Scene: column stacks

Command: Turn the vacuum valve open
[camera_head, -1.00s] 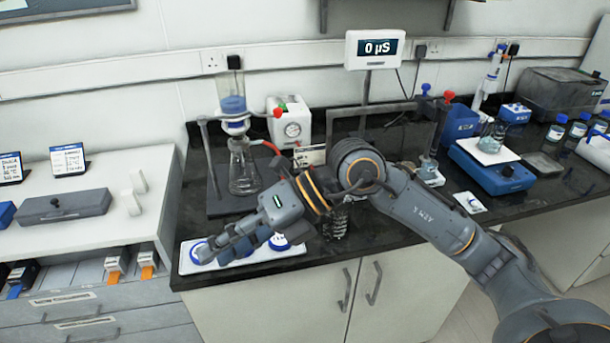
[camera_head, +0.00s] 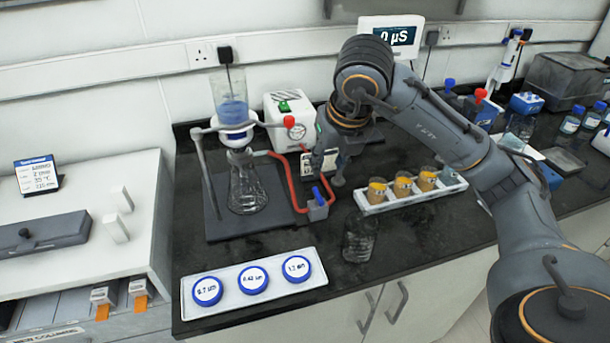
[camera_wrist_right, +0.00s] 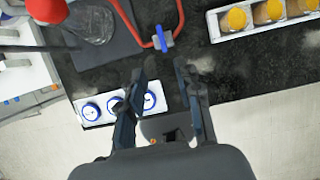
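The vacuum valve (camera_head: 317,204) is a small blue-grey block with a blue lever, set in the red hose on the bench. It also shows in the right wrist view (camera_wrist_right: 162,39), top centre. The red hose (camera_head: 292,188) joins the filter flask (camera_head: 246,185) side to the white pump (camera_head: 296,118). My right gripper (camera_head: 326,174) hangs just behind and above the valve in the head view, apart from it. In the wrist view its two fingers (camera_wrist_right: 160,70) are spread with nothing between them, and the valve lies beyond their tips. My left gripper is out of view.
A white tray with blue-rimmed filter discs (camera_head: 230,304) lies at the front. A glass beaker (camera_head: 359,238) stands right of the valve, near a rack of orange-filled vials (camera_head: 405,199). The glass funnel (camera_head: 231,105) stands over the flask. Bare dark bench lies in front of the valve.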

